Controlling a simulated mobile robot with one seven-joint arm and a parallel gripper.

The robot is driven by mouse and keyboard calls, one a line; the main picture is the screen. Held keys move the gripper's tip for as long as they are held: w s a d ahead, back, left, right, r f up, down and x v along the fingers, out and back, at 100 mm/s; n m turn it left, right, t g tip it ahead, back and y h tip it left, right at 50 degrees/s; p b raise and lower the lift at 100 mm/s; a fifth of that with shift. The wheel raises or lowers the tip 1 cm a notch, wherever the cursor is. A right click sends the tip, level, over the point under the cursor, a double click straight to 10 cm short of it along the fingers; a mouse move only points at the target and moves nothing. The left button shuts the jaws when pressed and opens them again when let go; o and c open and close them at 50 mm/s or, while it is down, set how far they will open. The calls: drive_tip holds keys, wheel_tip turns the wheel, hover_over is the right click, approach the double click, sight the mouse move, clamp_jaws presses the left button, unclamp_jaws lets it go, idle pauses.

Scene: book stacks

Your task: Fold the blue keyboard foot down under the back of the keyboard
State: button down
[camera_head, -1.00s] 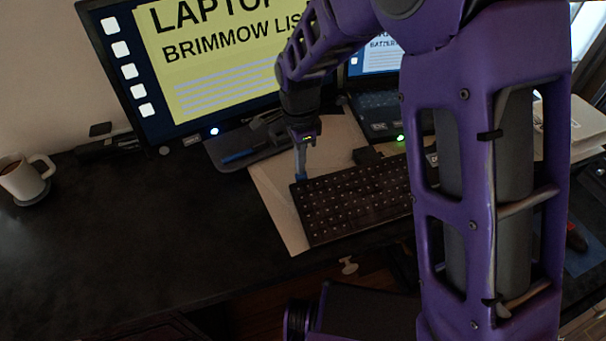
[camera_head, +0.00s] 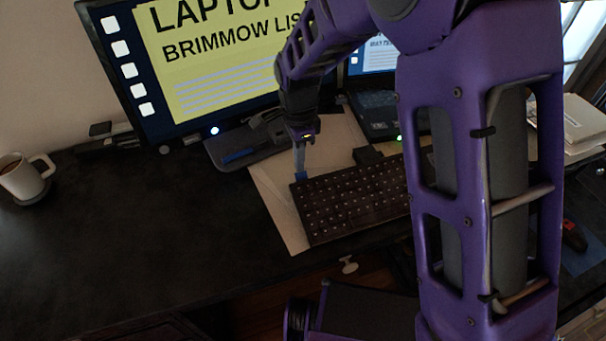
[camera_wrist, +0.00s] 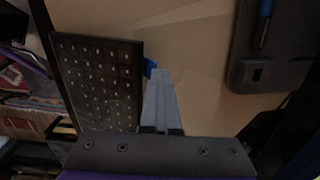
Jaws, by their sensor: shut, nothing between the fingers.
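The dark keyboard (camera_head: 355,200) lies on a tan sheet on the desk, partly hidden on the right by my arm. It also shows at the left of the wrist view (camera_wrist: 98,80). The blue keyboard foot (camera_wrist: 149,67) sticks out at the keyboard's back edge, near its corner. In the head view a small blue patch (camera_head: 300,176) shows at that corner. My gripper (camera_head: 300,172) is shut and empty, pointing down at this corner. In the wrist view its fingertips (camera_wrist: 160,74) are right beside the foot; I cannot tell whether they touch it.
The monitor (camera_head: 215,60) stands behind on a grey base holding a blue pen (camera_head: 238,157). A laptop (camera_head: 375,112) is behind the keyboard. A mug (camera_head: 25,178) stands far left.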

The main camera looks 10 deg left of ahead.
drive_tip(key=shift+w, duration=0.1)
drive_tip(key=shift+w+a, duration=0.35)
drive_tip(key=shift+w, duration=0.1)
wheel_tip(320, 180, up, 10)
drive_tip(key=p, duration=0.8)
drive_tip(key=shift+w, duration=0.1)
idle(0.5)
